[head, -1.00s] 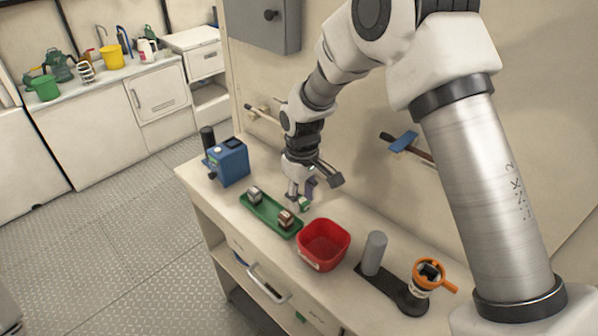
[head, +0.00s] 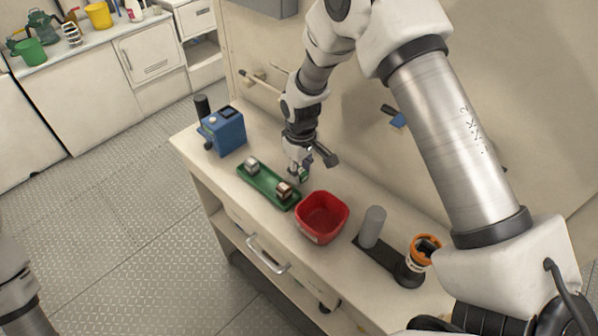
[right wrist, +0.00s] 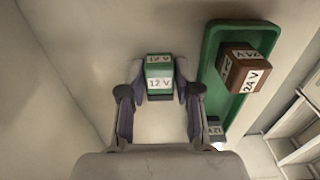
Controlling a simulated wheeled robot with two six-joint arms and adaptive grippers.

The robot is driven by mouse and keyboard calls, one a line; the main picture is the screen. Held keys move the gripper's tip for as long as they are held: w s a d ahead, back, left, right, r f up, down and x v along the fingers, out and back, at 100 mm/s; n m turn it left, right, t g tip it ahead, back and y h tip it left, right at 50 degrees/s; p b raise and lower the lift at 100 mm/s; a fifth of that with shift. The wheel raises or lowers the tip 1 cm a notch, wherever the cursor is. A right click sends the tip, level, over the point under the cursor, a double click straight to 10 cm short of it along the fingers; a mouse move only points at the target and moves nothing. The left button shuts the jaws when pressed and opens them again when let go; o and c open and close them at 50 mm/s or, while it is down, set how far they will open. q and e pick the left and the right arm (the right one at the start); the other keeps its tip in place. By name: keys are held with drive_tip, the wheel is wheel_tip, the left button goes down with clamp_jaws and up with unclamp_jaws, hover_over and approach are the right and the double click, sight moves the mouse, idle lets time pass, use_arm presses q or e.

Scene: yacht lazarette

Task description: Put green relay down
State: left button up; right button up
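In the head view the relay (head: 305,175) is small and partly hidden by my right gripper (head: 299,173), behind the green tray (head: 262,192). I cannot tell if it touches the counter. The tray holds a brown relay (head: 284,190), marked 24 V, at its near end and a grey relay (head: 252,166) at its far end. My left gripper is not in view.
A red bin (head: 322,217) stands right of the tray, and a blue box (head: 223,132) stands left of it. Further right are a grey cylinder (head: 372,226) on a dark base and an orange-rimmed item (head: 424,248). The wall rises close behind my right gripper.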

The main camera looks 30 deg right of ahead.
drive_tip(key=shift+s, duration=0.1)
drive_tip(key=shift+c, duration=1.4)
clamp_jaws()
